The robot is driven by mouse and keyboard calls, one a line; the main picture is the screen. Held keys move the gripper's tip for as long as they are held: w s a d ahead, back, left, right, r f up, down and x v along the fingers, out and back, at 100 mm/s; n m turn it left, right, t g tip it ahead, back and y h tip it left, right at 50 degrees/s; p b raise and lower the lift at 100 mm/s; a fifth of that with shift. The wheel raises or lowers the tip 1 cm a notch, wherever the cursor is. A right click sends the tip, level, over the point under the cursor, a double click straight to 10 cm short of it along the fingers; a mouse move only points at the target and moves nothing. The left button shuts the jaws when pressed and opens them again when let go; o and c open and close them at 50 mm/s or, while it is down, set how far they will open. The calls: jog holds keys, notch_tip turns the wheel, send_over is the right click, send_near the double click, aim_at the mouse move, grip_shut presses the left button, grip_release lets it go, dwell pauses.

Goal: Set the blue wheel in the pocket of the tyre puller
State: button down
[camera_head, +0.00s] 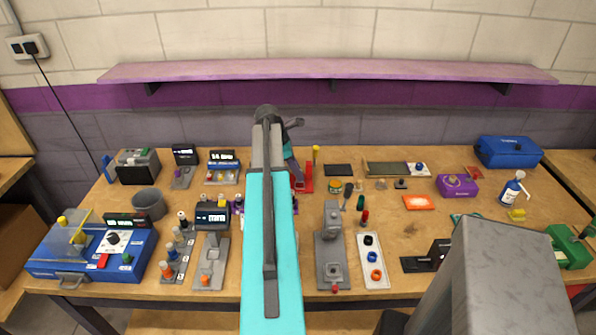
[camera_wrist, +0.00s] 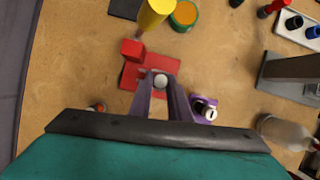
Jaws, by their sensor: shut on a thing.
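Several small wheels lie on a white strip (camera_head: 376,282) right of centre; the blue wheel (camera_head: 372,256) sits between a black one and an orange one. A grey device (camera_head: 331,245) with an upright post and a small socket stands just left of the strip; I take it for the tyre puller, but cannot be sure. The strip also shows at the top right of the wrist view (camera_wrist: 291,18). My gripper (camera_wrist: 161,84) is shut on a small pale round thing (camera_wrist: 161,79), above or beside a red base (camera_wrist: 134,76). In the head view my arm partly hides this spot.
A yellow-topped post (camera_wrist: 152,16) and a green-rimmed tin (camera_wrist: 184,14) stand close beyond my gripper. A purple item (camera_wrist: 204,107) and a clear bottle (camera_wrist: 285,131) are to its right. Several devices crowd the bench's left; a shelf (camera_head: 330,69) runs along the wall.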

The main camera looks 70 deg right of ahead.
jog(key=shift+f, duration=1.25)
jog(key=shift+f, duration=0.15)
jog(key=c, duration=1.6)
grip_release()
jog(key=shift+o, duration=0.2)
jog(key=b+v, duration=0.3)
jog(key=v, duration=1)
jog(key=shift+w+r, duration=0.2)
jog(key=shift+r, duration=0.1)
jog(key=shift+w, duration=0.1)
